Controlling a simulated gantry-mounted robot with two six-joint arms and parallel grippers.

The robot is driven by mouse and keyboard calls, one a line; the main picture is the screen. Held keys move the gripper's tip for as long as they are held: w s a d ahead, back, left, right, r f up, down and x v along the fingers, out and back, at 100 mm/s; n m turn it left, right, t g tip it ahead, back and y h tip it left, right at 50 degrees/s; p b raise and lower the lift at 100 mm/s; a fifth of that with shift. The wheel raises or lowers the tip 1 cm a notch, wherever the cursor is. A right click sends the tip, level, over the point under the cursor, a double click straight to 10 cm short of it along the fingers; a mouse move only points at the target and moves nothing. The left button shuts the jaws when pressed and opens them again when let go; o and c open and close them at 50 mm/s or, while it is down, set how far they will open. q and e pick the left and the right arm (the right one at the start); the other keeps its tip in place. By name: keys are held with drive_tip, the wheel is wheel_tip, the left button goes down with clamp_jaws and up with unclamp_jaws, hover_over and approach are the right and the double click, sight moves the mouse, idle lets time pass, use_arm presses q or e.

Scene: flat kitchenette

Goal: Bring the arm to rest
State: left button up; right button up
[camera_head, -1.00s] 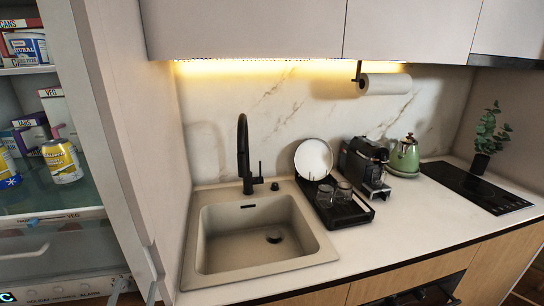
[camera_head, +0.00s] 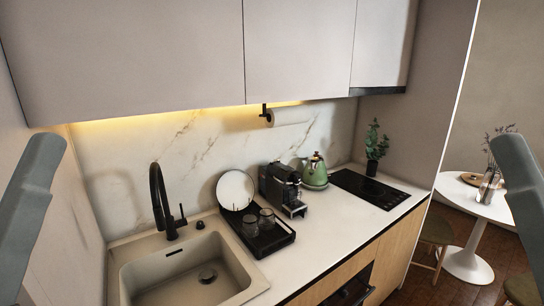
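Grey-green links of my own arms stand at the left and right edges of the head view. Neither gripper shows, so I cannot see their fingers or whether they hold anything. No loose object is seen in contact with the visible arm parts.
The counter holds a sink (camera_head: 133,272) with a black faucet (camera_head: 160,200), a black drying rack (camera_head: 262,238) with a plate and glasses, a coffee machine (camera_head: 278,188), a green kettle (camera_head: 315,170) and a hob (camera_head: 368,187). A white round table (camera_head: 468,199) stands beyond at right.

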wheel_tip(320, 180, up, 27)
drive_tip(key=p, duration=2.4)
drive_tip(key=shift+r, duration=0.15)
